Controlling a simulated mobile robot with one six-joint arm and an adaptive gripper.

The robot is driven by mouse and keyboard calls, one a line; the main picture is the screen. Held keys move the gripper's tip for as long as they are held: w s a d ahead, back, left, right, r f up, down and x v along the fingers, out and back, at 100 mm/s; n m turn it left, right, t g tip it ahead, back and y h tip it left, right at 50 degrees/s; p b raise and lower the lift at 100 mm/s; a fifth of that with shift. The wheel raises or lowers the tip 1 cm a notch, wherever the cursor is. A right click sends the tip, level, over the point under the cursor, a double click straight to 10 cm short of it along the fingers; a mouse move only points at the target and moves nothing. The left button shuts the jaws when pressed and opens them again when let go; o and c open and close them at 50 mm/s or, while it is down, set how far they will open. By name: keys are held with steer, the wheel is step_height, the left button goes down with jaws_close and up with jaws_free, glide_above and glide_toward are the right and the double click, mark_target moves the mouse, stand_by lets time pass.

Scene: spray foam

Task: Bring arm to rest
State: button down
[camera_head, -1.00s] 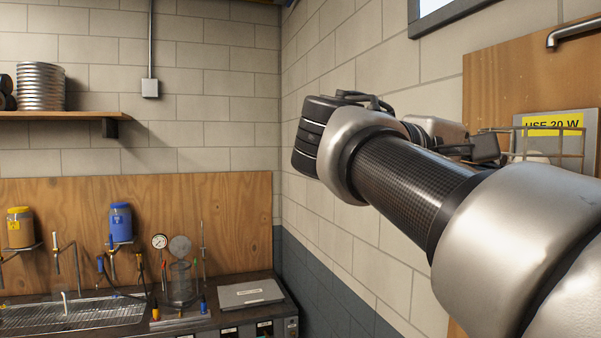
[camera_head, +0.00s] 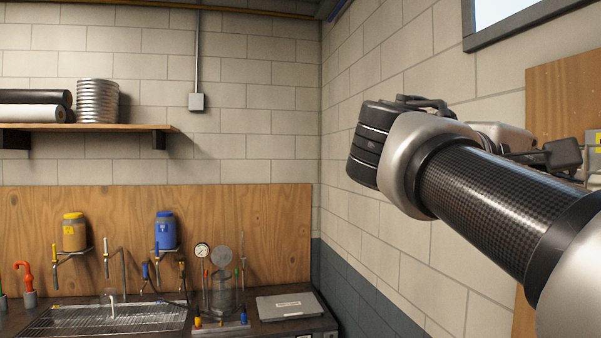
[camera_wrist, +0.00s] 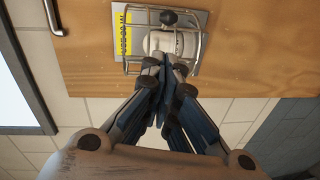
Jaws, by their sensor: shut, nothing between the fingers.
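My arm reaches in from the right edge of the head view, its wrist bent in front of the pale block wall. In the wrist view my gripper (camera_wrist: 166,66) has its fingers together and holds nothing. Beyond the fingertips, a wire cage (camera_wrist: 190,28) with a pale rounded object (camera_wrist: 165,40) inside is mounted on a wooden board (camera_wrist: 255,50). The fingertips overlap the cage's lower edge in the picture; I cannot tell whether they touch it. The fingers are hard to make out in the head view.
A bench along the far wall holds a metal drain rack (camera_head: 110,318), a glass vessel (camera_head: 222,292) and a grey flat case (camera_head: 288,306). Yellow (camera_head: 74,232) and blue (camera_head: 165,231) containers hang above it. A shelf (camera_head: 90,127) carries metal discs (camera_head: 97,101). A window (camera_head: 510,15) is upper right.

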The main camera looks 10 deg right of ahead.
steer(key=s+a, duration=0.3)
steer(key=a, duration=0.4)
step_height(320, 180, down, 31)
steer(key=s+a+n+t+y+b, duration=0.1)
steer(key=a+n+t+y+b, duration=0.15)
steer(key=y+b, duration=0.55)
steer(key=s+a+f+y+b, duration=0.2)
steer(key=a+f, duration=0.2)
steer(key=f, duration=0.4)
steer(key=s+a+f+m+y+b, duration=0.1)
steer(key=s+a+f+y, duration=0.1)
steer(key=f, duration=0.7)
steer(key=s+a+f+m+y+b, duration=0.1)
steer(key=s+a+f+y+b, duration=0.1)
steer(key=a+f, duration=0.5)
steer(key=shift+s+f+y+b, duration=0.35)
steer(key=shift+s+f+y, duration=0.15)
steer(key=shift+f+y, duration=0.6)
steer(key=shift+d+r+m, duration=0.15)
steer(key=shift+m, duration=0.2)
